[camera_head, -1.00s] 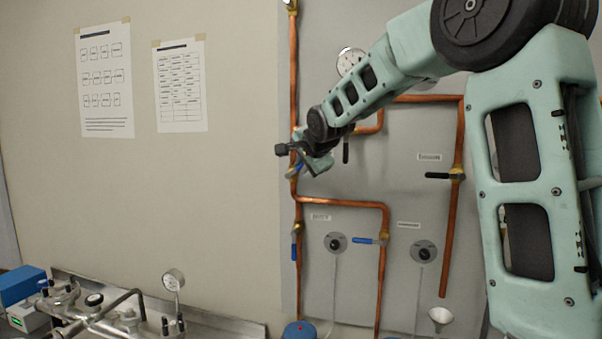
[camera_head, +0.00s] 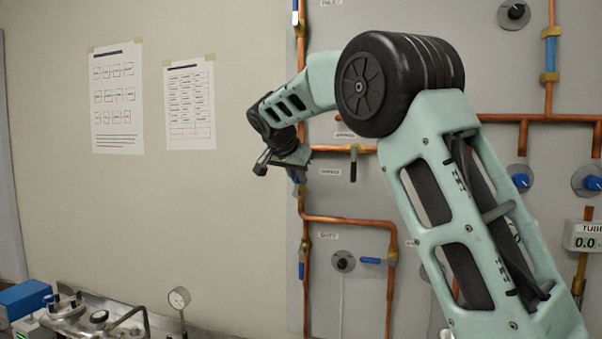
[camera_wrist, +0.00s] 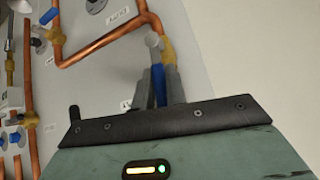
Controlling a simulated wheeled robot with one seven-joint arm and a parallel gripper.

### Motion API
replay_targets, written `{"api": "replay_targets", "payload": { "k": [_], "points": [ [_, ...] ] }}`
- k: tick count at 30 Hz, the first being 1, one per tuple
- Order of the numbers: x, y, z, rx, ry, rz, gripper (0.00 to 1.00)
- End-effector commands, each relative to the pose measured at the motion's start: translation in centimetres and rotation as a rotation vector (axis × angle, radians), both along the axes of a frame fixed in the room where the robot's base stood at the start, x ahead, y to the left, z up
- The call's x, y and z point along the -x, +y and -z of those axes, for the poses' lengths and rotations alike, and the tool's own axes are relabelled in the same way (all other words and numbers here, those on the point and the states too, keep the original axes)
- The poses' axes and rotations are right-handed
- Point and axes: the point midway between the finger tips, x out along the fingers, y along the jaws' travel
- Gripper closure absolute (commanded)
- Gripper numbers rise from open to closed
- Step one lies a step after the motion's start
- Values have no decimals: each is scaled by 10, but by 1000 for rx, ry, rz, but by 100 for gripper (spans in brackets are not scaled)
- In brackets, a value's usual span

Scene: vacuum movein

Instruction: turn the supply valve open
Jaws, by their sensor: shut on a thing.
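A valve with a blue lever handle (camera_wrist: 158,84) shows in the wrist view, beside a brass fitting (camera_wrist: 167,50) on a copper pipe. My gripper (camera_wrist: 160,88) is shut on this blue handle, with one grey finger on each side. In the head view my gripper (camera_head: 292,168) is against the left vertical copper pipe (camera_head: 303,205), and only a little of the blue handle (camera_head: 295,178) shows below it. My fingers hide most of the handle. I cannot read a label that names this valve.
Other valves sit close by on the grey panel: a black lever (camera_head: 353,165), a blue lever (camera_head: 371,261) and a lower blue lever (camera_head: 301,270). A dial gauge (camera_head: 179,298) stands on equipment at the lower left. The wall at left is bare except for two paper sheets.

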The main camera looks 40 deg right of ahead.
Motion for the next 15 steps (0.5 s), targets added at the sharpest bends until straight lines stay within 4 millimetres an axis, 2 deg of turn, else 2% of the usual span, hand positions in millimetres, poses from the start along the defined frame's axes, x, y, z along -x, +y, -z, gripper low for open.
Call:
{"api": "replay_targets", "payload": {
  "k": [15],
  "points": [
    [-5, 4, 1, 68, 89, -2, 100]
  ]
}}
